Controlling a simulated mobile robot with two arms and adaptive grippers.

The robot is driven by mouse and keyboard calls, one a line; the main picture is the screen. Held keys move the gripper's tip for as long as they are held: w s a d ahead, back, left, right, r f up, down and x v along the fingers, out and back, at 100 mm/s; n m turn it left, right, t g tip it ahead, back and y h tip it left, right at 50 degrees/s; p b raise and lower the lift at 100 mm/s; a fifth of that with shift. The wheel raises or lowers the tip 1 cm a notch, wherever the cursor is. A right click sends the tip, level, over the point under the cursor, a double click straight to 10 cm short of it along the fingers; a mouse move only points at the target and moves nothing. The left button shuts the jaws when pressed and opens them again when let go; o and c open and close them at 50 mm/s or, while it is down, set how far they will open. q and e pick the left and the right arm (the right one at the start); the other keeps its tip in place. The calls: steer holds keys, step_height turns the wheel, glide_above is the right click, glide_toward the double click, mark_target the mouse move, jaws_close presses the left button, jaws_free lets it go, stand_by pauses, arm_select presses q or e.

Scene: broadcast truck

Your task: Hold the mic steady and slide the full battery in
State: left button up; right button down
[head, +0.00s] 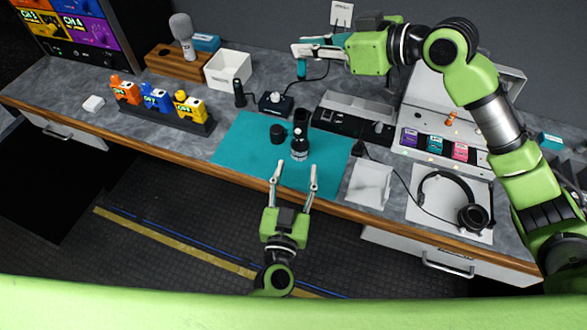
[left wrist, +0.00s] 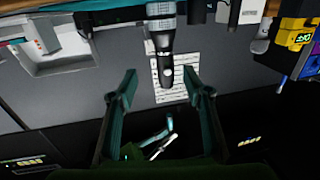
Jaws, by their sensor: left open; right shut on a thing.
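The black microphone (head: 300,146) stands about upright on the teal mat (head: 238,138). My left gripper (head: 293,166) is open in front of it, its fingertips pointing at its lower part and apart from it. In the left wrist view the microphone (left wrist: 165,55) shows beyond the gap between the open fingers (left wrist: 160,85). My right gripper (head: 296,49) is shut on a small teal battery (head: 301,69), held in the air above the back of the counter. The battery hangs down below the fingertips. Whether the microphone's battery opening is exposed cannot be told.
A short black cylinder (head: 277,133) stands on the mat left of the microphone. A white bin (head: 229,69), a black cabled device (head: 276,104) and a rack of coloured batteries (head: 168,118) are to the left. A white tray (head: 370,184) and headphones (head: 470,215) lie right.

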mark_target(300, 137)
arm_select(q)
steer(key=w, duration=0.8)
steer(key=w+d, duration=0.1)
steer(key=w, duration=0.3)
steer(key=shift+w+r, duration=0.25)
steer(key=shift+r, duration=0.1)
jaws_close()
arm_select(e)
steer(key=shift+f, duration=1.5)
